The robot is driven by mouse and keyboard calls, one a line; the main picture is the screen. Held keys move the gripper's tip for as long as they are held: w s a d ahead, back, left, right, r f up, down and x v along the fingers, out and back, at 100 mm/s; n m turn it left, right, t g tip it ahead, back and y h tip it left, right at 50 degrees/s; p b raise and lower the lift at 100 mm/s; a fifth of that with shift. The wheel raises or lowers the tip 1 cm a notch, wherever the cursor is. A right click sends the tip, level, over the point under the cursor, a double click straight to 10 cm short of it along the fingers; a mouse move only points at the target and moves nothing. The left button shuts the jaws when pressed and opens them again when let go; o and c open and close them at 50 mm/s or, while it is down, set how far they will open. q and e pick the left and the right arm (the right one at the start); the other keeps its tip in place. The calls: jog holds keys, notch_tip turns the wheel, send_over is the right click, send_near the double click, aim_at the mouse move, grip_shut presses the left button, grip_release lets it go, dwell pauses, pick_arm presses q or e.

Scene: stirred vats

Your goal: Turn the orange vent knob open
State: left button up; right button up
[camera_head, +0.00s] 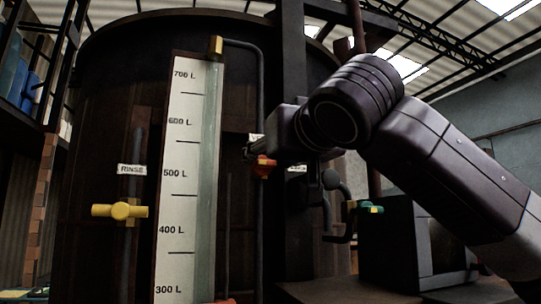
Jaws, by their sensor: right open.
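The orange vent knob (264,167) sits on a thin dark vertical pipe, just right of the white level scale. My right arm comes in from the right, and its wrist hides part of the vat front. My right gripper (254,150) is open, with its dark fingers at the upper edge of the orange knob. I cannot tell whether the fingers touch it. A small white label (297,168) beside the knob is mostly hidden by my gripper, so its word is unreadable. My left gripper is not in view.
The large dark vat (100,110) fills the middle. The level scale (178,190) stands left of the knob. A yellow valve (120,211) under a RINSE label (132,169) is at left. A teal valve (371,208) and bent dark pipes (340,190) lie below my wrist.

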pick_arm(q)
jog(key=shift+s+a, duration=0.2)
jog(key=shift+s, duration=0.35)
pick_arm(e)
jog(key=c, duration=1.2)
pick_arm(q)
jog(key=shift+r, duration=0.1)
pick_arm(e)
jog(key=shift+o, duration=0.2)
jog(key=shift+a+n, duration=0.1)
jog(key=shift+n, duration=0.3)
pick_arm(q)
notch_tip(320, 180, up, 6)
jog(key=p, duration=0.6)
pick_arm(e)
jog(key=shift+a+f+n, duration=0.1)
jog(key=shift+f+n, duration=0.05)
jog(key=shift+n, duration=4.1)
jog(key=shift+a+f+n, duration=0.1)
jog(key=shift+n, duration=4.15)
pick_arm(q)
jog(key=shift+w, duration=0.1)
pick_arm(e)
jog(key=o, duration=1.2)
jog(key=shift+s, duration=0.1)
jog(key=shift+c, duration=0.2)
jog(key=shift+s, duration=0.1)
